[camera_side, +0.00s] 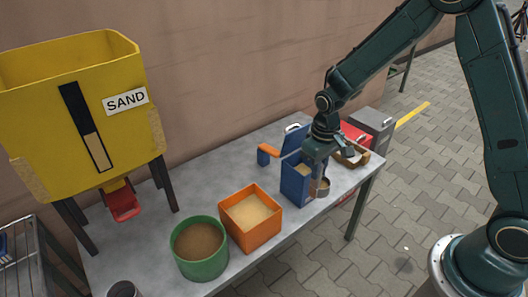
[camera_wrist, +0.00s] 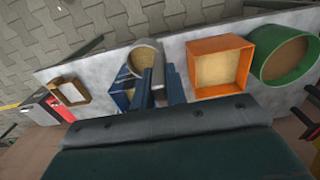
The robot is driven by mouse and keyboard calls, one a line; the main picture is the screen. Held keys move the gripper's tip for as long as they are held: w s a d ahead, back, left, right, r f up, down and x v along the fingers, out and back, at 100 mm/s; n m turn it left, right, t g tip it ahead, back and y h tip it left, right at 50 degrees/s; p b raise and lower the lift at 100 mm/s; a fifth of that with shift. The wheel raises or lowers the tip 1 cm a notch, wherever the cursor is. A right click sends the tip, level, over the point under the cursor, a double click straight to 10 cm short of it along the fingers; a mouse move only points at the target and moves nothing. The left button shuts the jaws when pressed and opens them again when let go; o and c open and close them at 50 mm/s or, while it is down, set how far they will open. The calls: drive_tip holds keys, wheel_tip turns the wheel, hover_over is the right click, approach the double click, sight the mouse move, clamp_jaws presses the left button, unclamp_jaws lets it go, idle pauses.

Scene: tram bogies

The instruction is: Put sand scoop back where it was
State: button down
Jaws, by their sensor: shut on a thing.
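The sand scoop (camera_side: 323,188) is a small grey round cup at the front right of the blue bin (camera_side: 294,186), near the table's front edge. In the wrist view the scoop (camera_wrist: 143,56) shows sand inside and sits at my fingertips. My gripper (camera_side: 318,176) points down and is shut on the scoop; the fingers also show in the wrist view (camera_wrist: 152,85). The blue bin holds sand and is partly hidden by my gripper. I cannot tell whether the scoop touches the table or the bin.
An orange bin (camera_side: 250,232) and a green tub (camera_side: 201,262), both with sand, stand to the left. A wooden tray (camera_side: 364,160), a red box (camera_side: 356,134) and a grey box (camera_side: 375,124) are at right. A yellow SAND hopper (camera_side: 120,110) stands at left.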

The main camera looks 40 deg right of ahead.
drive_tip(key=w+d+r, duration=0.1)
drive_tip(key=w+d, duration=0.3)
drive_tip(key=d, duration=0.8)
drive_tip(key=w+d+r, duration=0.2)
drive_tip(key=w+d, duration=0.2)
drive_tip(key=d, duration=0.9)
drive_tip(key=shift+d+r, duration=0.15)
drive_tip(key=shift+d, duration=0.1)
drive_tip(key=shift+w, duration=0.1)
wheel_tip(320, 180, down, 16)
drive_tip(key=shift+r, duration=0.15)
drive_tip(key=shift+f, duration=2.1)
drive_tip(key=shift+f, duration=0.15)
